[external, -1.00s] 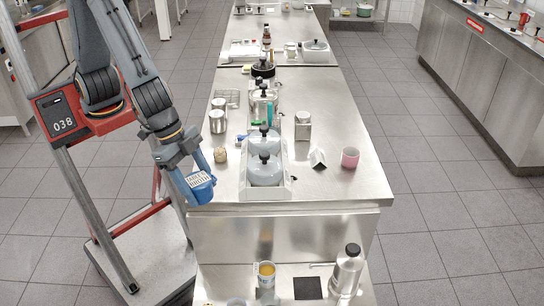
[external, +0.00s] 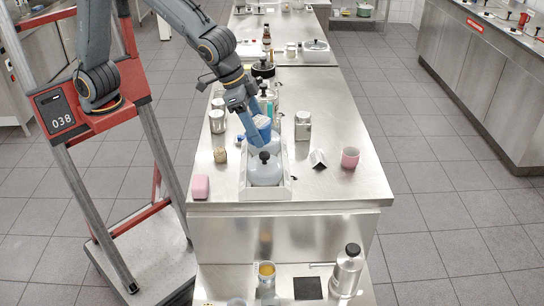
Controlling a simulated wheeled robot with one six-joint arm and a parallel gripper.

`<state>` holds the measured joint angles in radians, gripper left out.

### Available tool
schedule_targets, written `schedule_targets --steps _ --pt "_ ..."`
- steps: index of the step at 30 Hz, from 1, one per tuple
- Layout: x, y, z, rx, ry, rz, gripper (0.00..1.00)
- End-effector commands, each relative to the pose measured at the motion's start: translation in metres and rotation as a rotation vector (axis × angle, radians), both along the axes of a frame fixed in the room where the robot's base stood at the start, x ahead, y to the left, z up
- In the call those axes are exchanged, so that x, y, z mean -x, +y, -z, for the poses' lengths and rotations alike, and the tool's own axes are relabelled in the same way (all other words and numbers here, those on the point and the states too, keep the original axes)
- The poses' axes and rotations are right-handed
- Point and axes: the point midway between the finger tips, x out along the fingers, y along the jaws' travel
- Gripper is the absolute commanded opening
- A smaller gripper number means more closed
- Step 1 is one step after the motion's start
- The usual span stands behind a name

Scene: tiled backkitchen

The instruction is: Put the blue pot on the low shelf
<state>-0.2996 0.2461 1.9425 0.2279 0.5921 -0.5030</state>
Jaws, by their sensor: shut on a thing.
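The small blue pot (external: 265,133) has a pale label on its top. It shows at the back part of a white tray on the steel counter, partly hidden behind my gripper's blue fingers. My gripper (external: 255,138) points down and is shut on it. I cannot tell whether the pot touches the tray or hangs above it. The low shelf (external: 230,286) is the steel surface below the counter's front edge, at the bottom of the picture.
A grey-blue lidded pot (external: 265,170) stands in the white tray (external: 266,195). A pink block (external: 200,187), a pink cup (external: 350,157) and a metal canister (external: 303,125) are on the counter. The shelf holds a yellow-topped cup (external: 266,273), a black square (external: 308,288) and a steel bottle (external: 348,270).

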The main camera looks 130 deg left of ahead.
Motion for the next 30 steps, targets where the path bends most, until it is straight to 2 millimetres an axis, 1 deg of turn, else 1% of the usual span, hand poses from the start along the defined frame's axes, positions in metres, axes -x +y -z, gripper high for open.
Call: schedule_targets --steps 1,2,3,5,6,8,9,11,12,14,15,17,18,21,24,30 --pt "0.006 0.029 -0.001 0.0 0.001 -0.047 0.2" --pt "0.008 0.044 -0.001 0.0 0.0 -0.069 0.2" --pt "0.013 0.063 -0.001 0.0 0.0 -0.1 0.2" --pt "0.021 0.092 -0.001 0.001 0.001 -0.144 0.2" --pt "0.027 0.111 -0.001 0.001 0.0 -0.174 0.2" --pt "0.038 0.138 -0.001 0.001 0.001 -0.217 0.2" --pt "0.046 0.157 -0.001 0.0 0.0 -0.246 0.2" --pt "0.058 0.183 -0.001 0.0 0.001 -0.288 0.2" --pt "0.068 0.201 0.0 0.0 0.001 -0.317 0.2" --pt "0.082 0.227 0.0 0.0 0.001 -0.36 0.2" --pt "0.093 0.244 0.0 0.0 0.0 -0.388 0.2" --pt "0.11 0.268 0.001 0.001 0.001 -0.43 0.2" --pt "0.121 0.283 0.001 0.0 0.0 -0.456 0.2" --pt "0.147 0.316 0.002 0.001 0.0 -0.514 0.2" --pt "0.168 0.34 0.002 0.0 -0.001 -0.556 0.2" --pt "0.198 0.369 0.004 0.0 -0.001 -0.613 0.2"
